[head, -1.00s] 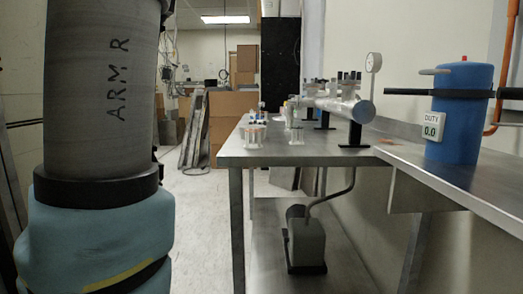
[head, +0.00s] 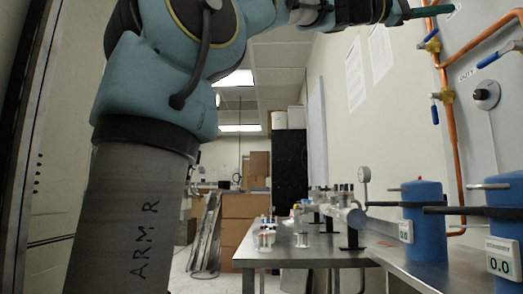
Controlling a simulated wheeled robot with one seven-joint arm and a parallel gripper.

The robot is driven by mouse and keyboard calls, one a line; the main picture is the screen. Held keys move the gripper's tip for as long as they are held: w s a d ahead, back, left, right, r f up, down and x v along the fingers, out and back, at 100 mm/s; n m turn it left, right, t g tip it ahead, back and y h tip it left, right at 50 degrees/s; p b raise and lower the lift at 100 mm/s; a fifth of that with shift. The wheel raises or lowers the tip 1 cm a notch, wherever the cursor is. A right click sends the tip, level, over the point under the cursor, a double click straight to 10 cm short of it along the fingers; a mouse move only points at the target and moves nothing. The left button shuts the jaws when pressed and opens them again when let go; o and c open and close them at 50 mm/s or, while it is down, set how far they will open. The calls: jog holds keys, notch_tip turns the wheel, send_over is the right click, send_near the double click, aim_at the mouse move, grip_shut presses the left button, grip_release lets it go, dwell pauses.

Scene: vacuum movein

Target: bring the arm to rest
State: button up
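My arm fills the upper left of the head view, on a grey column marked ARM R. Its teal links run right along the top edge. At its end is the dark body of my gripper (head: 404,13), close in the picture to the wall with the copper pipes. A thin green bar (head: 432,10) extends right from it; I cannot tell whether it is a finger, a held thing or a handle behind. The fingers are too small and partly cut off to read.
A steel bench (head: 310,256) carries a glass manifold with a gauge (head: 364,175). Blue cylinders (head: 424,225) with displays stand at the right. Copper pipes (head: 449,120) with blue-handled valves run up the wall panel. Cardboard boxes (head: 240,206) and leaning panels (head: 205,235) are behind.

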jog(key=w+a+f+n+t+y, duration=0.1)
jog(key=w+a+f+t+y, duration=0.15)
jog(key=w+f, duration=0.6)
jog(key=w+a+f+n+t+y, duration=0.1)
jog(key=w+a+f+t+y, duration=0.3)
jog(key=f, duration=0.7)
jog(key=w+f+n+t+y, duration=0.1)
jog(key=w+f, duration=0.7)
jog(key=f, duration=0.2)
jog(key=w+a+f+y, duration=0.4)
jog(key=a+f, duration=0.4)
jog(key=f, duration=0.5)
jog(key=s+a+f+g+y, duration=0.1)
jog(key=a+f+y, duration=0.2)
jog(key=a+f, duration=0.55)
jog(key=s+a+f+y, duration=0.2)
jog(key=a+f, duration=0.5)
jog(key=f, duration=0.3)
jog(key=s+a+f+m+g+y, duration=0.3)
jog(key=s+a+f+g, duration=0.1)
jog(key=s+a+f, duration=0.95)
notch_tip(320, 180, up, 29)
jog(key=p, duration=3)
jog(key=shift+w+r, duration=0.15)
